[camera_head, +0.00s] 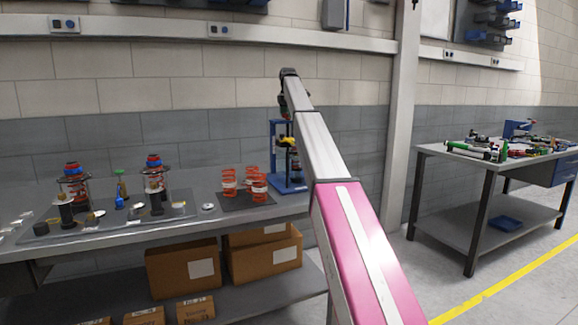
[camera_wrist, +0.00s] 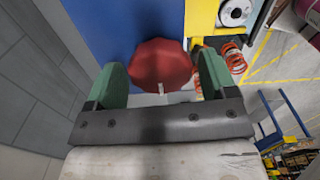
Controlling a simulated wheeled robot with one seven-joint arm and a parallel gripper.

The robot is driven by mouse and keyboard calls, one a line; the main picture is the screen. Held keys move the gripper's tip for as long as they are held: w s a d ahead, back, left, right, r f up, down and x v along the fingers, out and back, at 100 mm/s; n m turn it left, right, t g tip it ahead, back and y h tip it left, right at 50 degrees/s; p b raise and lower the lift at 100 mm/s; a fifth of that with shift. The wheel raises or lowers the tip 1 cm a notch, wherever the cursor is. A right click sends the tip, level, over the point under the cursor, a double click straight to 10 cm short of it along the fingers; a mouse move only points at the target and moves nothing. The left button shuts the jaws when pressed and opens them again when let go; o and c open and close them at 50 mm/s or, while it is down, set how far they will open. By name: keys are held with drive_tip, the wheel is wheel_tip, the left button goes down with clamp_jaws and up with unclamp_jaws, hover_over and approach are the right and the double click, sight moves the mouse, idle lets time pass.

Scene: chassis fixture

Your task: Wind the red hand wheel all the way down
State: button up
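The red hand wheel (camera_wrist: 160,66) is a faceted red disc in the wrist view, in front of a blue surface. My gripper (camera_wrist: 162,56) has green fingers spread wide, one on each side of the wheel. A narrow gap shows between the wheel and the right finger; the left finger's edge meets the wheel's outline, and I cannot tell if they touch. In the head view, my gripper (camera_head: 283,112) is over the top of a blue stand (camera_head: 274,150) with a yellow part (camera_head: 290,141). The wheel cannot be made out there.
Orange-red springs (camera_head: 258,187) stand on a dark mat left of the blue stand. Two spring assemblies (camera_head: 154,181) stand further left on the grey bench (camera_head: 283,205). The wall is close behind. A second bench (camera_head: 485,165) with tools is at right.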

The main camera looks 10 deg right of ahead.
drive_tip(key=c, duration=0.7)
drive_tip(key=m, duration=0.4)
drive_tip(key=shift+m, duration=0.4)
drive_tip(key=m, duration=0.8)
drive_tip(key=shift+m, duration=0.3)
drive_tip(key=m, duration=0.3)
drive_tip(key=shift+m, duration=0.4)
